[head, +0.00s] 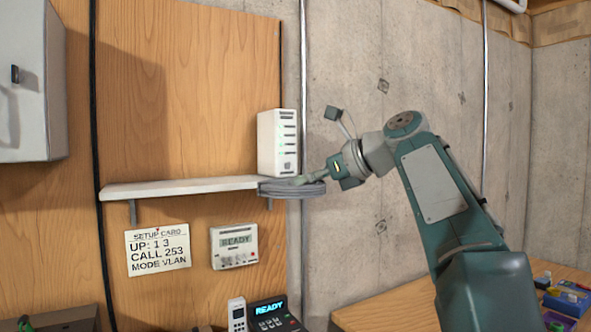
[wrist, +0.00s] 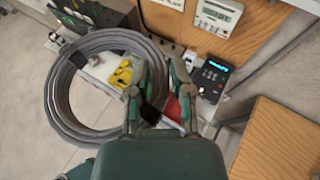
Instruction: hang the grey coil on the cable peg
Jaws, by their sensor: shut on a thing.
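The grey coil (head: 291,189) hangs in the air at the right end of the wall shelf in the head view, seen nearly edge-on. In the wrist view the coil (wrist: 60,110) shows as a wide ring at the left. My gripper (head: 306,180) is shut on the coil's right side; in the wrist view my gripper (wrist: 158,100) has its left finger over the ring's edge. The coil is held roughly flat. I cannot make out the cable peg in either view.
A white shelf (head: 180,187) carries a white box unit (head: 277,142) close to the coil. Below are a setup card (head: 158,250), a wall display (head: 234,246) and a phone (head: 269,313). A wooden table (head: 390,305) stands at lower right. Bare concrete wall lies behind my arm.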

